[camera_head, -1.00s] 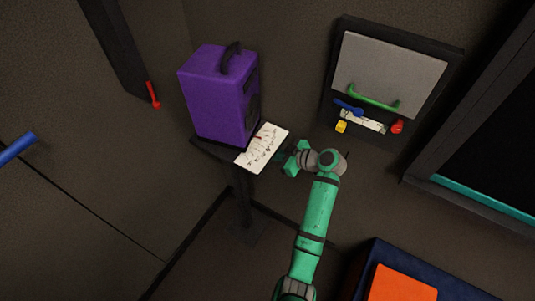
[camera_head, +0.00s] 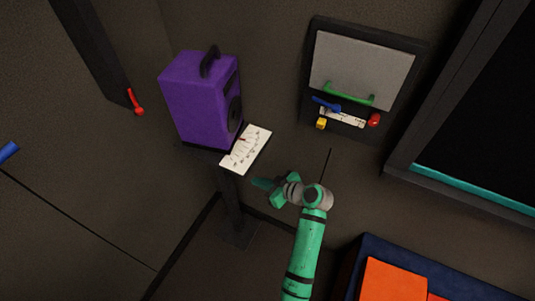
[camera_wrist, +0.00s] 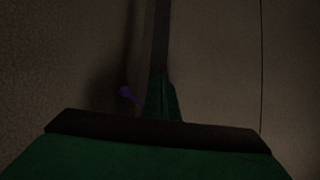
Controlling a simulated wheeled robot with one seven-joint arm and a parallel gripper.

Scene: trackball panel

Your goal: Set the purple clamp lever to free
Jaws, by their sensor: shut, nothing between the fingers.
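A small, dim purple piece (camera_wrist: 128,93), probably the clamp lever, shows in the wrist view just left of my fingers. Its setting cannot be told, and I cannot make it out in the head view. My gripper (camera_head: 260,183) is green and shut with nothing in it. In the head view its tips are below the white scale card (camera_head: 246,150). In the wrist view the shut fingers (camera_wrist: 162,98) point up the picture, beside a dark vertical post.
A purple box (camera_head: 200,98) with a black handle stands on a dark pedestal behind the card. A wall panel (camera_head: 362,60) has a green handle, with blue, yellow and red parts below. A red lever (camera_head: 136,103) is at left. An orange-topped box (camera_head: 393,282) is at lower right.

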